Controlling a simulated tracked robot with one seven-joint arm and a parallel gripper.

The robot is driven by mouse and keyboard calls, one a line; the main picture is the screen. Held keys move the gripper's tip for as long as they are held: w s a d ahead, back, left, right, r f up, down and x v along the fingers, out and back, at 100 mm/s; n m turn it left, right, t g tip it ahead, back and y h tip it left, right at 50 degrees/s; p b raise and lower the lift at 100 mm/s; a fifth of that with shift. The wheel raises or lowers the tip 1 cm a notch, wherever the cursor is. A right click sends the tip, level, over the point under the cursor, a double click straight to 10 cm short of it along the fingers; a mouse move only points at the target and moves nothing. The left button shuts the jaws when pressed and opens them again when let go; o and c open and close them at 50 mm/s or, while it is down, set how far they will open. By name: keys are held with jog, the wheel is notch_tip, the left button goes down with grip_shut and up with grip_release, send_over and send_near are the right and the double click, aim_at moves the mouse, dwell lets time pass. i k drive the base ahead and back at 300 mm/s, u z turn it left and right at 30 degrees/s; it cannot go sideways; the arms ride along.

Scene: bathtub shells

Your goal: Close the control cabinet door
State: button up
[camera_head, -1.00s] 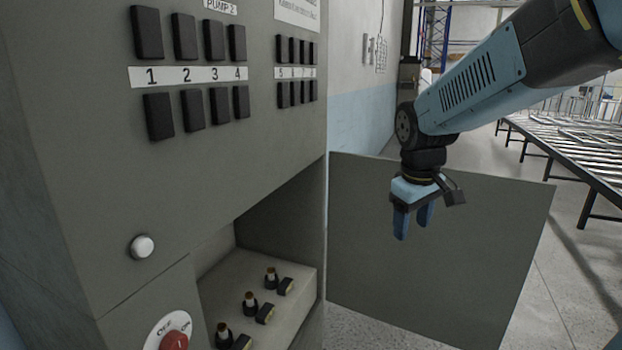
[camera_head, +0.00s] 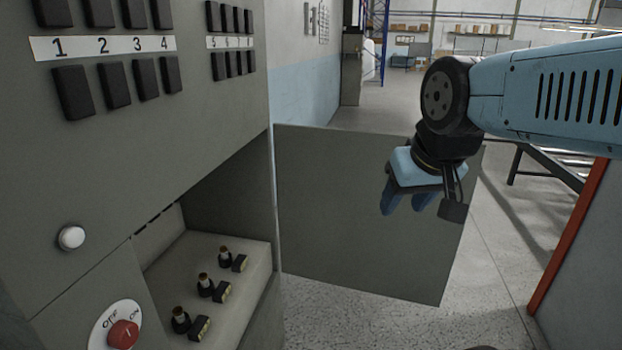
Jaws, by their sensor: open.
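The grey control cabinet (camera_head: 160,130) fills the left of the view. Its door (camera_head: 350,215) stands wide open, a flat grey panel hinged at the right edge of the cabinet's lower opening. Inside the opening is a shelf (camera_head: 245,255) with several small black and brass fittings. My gripper (camera_head: 405,208) hangs in front of the door's right half, blue fingers pointing down, open and empty. I cannot tell whether it touches the door; a gap seems likely.
The cabinet front carries black switches (camera_head: 115,85), a white round knob (camera_head: 71,237) and a red OFF/ON switch (camera_head: 123,333). A red-edged grey panel (camera_head: 590,260) stands at the right. A rack (camera_head: 545,165) is behind my arm. Concrete floor (camera_head: 500,265) is clear right of the door.

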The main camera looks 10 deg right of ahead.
aim_at(330, 181)
jog(key=z, duration=0.05)
jog(key=k, duration=1)
jog(key=z, duration=1.25)
jog(key=i, duration=3.75)
jog(key=u, duration=0.55)
